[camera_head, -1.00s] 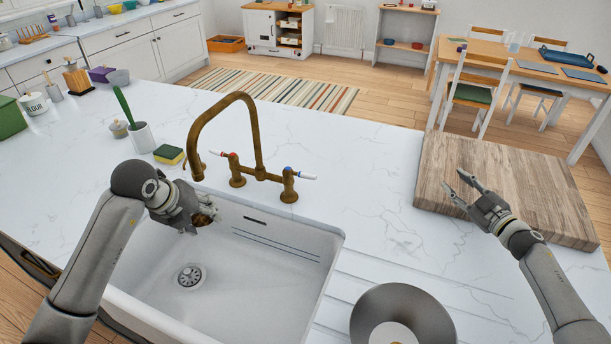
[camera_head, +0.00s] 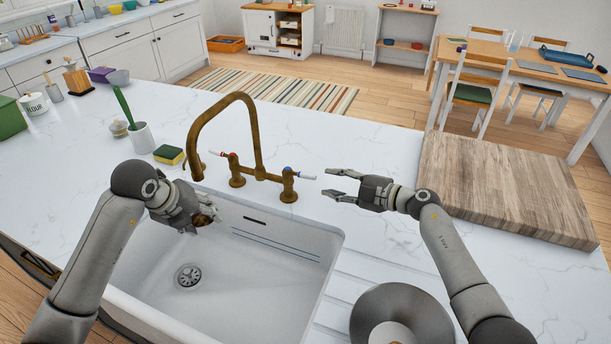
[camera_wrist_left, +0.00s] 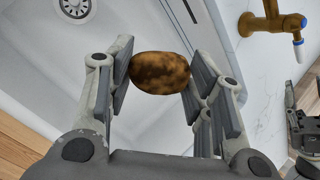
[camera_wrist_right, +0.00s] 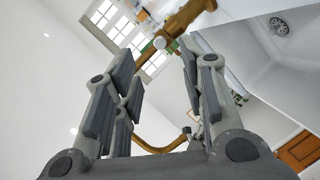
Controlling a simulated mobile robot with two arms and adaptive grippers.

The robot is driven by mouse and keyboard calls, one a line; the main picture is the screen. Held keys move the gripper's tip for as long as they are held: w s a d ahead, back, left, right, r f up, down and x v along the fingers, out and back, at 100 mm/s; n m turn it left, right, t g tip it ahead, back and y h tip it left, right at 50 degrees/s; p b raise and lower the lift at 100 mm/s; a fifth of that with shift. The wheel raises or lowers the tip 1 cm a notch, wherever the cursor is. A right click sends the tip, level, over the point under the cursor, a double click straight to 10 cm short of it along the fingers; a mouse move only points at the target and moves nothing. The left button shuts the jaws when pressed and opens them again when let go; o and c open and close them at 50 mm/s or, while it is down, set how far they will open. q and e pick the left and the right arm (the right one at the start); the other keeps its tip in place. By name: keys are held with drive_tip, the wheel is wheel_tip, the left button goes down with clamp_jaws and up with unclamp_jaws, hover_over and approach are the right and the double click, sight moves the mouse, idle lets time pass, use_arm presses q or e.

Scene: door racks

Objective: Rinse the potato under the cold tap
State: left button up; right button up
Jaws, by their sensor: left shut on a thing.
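The brown potato (camera_wrist_left: 160,72) is gripped between the fingers of my left gripper (camera_wrist_left: 158,80). In the head view the potato (camera_head: 206,216) is held over the sink's back left part, below the spout. The brass tap (camera_head: 258,150) has a red-marked handle (camera_head: 220,154) on the left and a blue-marked cold handle (camera_head: 303,176) on the right. No water shows from the spout. My right gripper (camera_head: 338,184) is open and empty, its fingers pointing left at the cold handle, a short way to its right. In the right wrist view, brass tap parts (camera_wrist_right: 187,17) show beyond the fingers.
The white sink (camera_head: 262,262) has a drain (camera_head: 188,275) at its bottom. A sponge (camera_head: 169,154) and a white pot with a green-handled brush (camera_head: 142,138) stand left of the tap. A wooden board (camera_head: 510,188) lies at right. A grey round object (camera_head: 398,312) is at the front.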

sight(313, 177)
drive_tip(key=x, duration=0.7)
drive_tip(key=shift+r, duration=0.1)
drive_tip(key=shift+w+a+f, duration=0.25)
drive_tip(key=shift+w+a, duration=0.15)
drive_tip(key=shift+w, duration=0.35)
drive_tip(key=shift+w+a+f, duration=0.1)
drive_tip(key=shift+w+a, duration=0.05)
drive_tip(key=shift+a, duration=0.75)
drive_tip(key=shift+f, duration=0.1)
clamp_jaws()
